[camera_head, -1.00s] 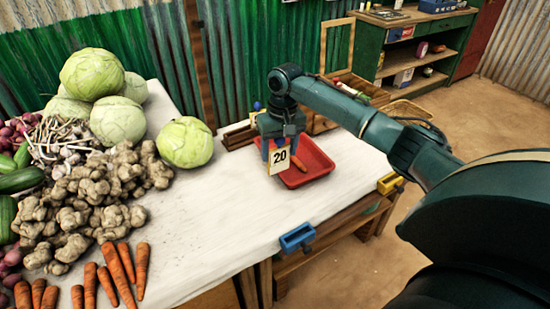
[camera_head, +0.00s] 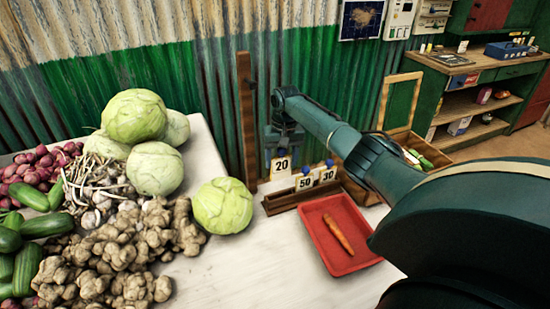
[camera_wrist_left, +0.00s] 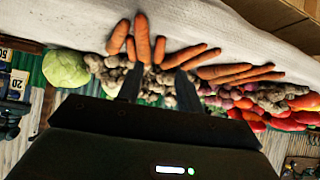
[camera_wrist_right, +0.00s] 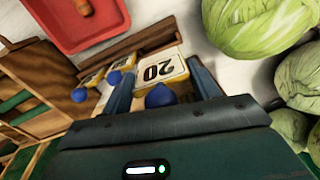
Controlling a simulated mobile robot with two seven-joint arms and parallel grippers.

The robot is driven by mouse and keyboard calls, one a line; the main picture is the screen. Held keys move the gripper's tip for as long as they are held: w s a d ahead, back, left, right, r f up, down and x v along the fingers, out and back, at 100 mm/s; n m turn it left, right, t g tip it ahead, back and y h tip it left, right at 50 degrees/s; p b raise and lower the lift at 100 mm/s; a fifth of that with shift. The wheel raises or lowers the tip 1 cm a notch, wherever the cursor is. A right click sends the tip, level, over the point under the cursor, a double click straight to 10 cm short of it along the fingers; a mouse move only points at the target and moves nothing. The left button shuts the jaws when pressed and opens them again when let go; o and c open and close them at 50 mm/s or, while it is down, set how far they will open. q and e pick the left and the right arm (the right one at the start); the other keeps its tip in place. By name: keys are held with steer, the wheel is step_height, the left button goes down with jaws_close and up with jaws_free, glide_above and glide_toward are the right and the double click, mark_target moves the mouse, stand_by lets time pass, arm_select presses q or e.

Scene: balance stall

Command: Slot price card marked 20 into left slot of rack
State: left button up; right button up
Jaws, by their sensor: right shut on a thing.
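The price card marked 20 (camera_head: 282,164) is a white card with black digits and a blue knob on top. My right gripper (camera_head: 283,146) is shut on it and holds it upright above the left part of the brown wooden rack (camera_head: 284,200). In the right wrist view the card (camera_wrist_right: 162,68) is between the two fingers. Cards marked 50 (camera_head: 304,183) and 30 (camera_head: 328,175) stand in the rack to the right. I cannot tell whether the 20 card touches the rack. My left gripper (camera_wrist_left: 158,70) is open and empty, its fingers apart over the vegetables.
A red tray (camera_head: 318,244) with a carrot (camera_head: 339,236) lies in front of the rack. A cabbage (camera_head: 224,205) sits just left of it. A wooden post (camera_head: 247,120) and corrugated wall stand behind. The white tabletop (camera_head: 240,270) in front is clear.

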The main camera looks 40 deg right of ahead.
mark_target(281, 168)
steer(key=shift+w+f, duration=0.1)
steer(key=shift+w, duration=0.25)
steer(key=shift+f+b, duration=0.35)
steer(key=shift+b, duration=0.15)
steer(key=shift+f, duration=0.25)
steer(key=shift+f+b, duration=0.8)
steer(key=shift+b, duration=0.25)
steer(key=shift+f+b, duration=0.5)
steer(key=shift+b, duration=0.1)
steer(key=shift+f+b, duration=0.65)
steer(key=shift+b, duration=0.05)
arm_select(q)
steer(key=shift+w+d+f+m+t+h+b, duration=0.25)
steer(key=shift+d+f, duration=0.1)
steer(key=shift+d, duration=0.25)
steer(key=shift+w+d+f+m+t+h+b, duration=0.1)
steer(key=shift+w+d+f+m+t+h, duration=0.15)
steer(key=shift+d, duration=0.35)
arm_select(e)
steer(key=shift+f, duration=0.3)
arm_select(q)
steer(key=shift+w+a, duration=0.1)
steer(key=shift+a, duration=0.1)
